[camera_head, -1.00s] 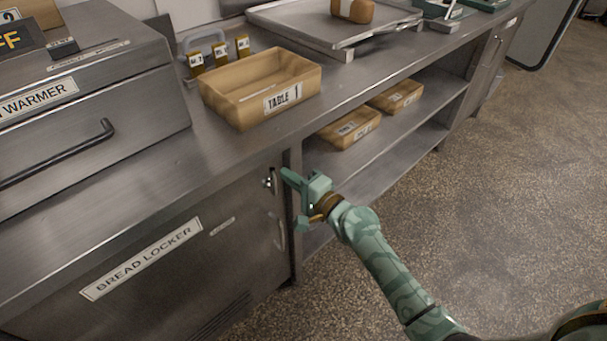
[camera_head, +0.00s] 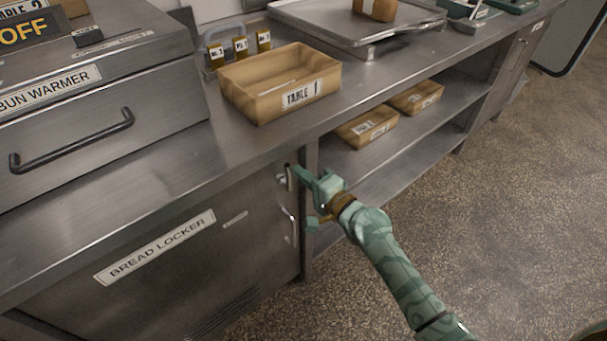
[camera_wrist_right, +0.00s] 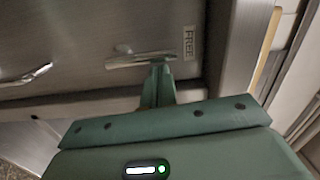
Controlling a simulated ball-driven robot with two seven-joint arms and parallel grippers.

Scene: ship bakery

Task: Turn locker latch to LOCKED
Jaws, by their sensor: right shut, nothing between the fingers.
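The bread locker door (camera_head: 190,275) is closed under the counter. Its small metal latch (camera_head: 284,181) is near the door's upper right corner. In the right wrist view the latch lever (camera_wrist_right: 138,60) points at a label reading FREE (camera_wrist_right: 190,43). My right gripper (camera_head: 296,171) is at the latch, coming from the right. In the wrist view its shut fingers (camera_wrist_right: 158,82) are empty and their tips are at the lever, near its FREE end; I cannot tell whether they touch. No LOCKED label is visible. My left gripper is not in view.
A door handle (camera_head: 291,225) is below the latch; it also shows in the wrist view (camera_wrist_right: 25,75). Above are the counter edge, the bun warmer (camera_head: 110,140) and a TABLE 1 crate (camera_head: 259,104). Open shelves (camera_head: 400,145) are right of the locker. The floor (camera_head: 480,220) is clear.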

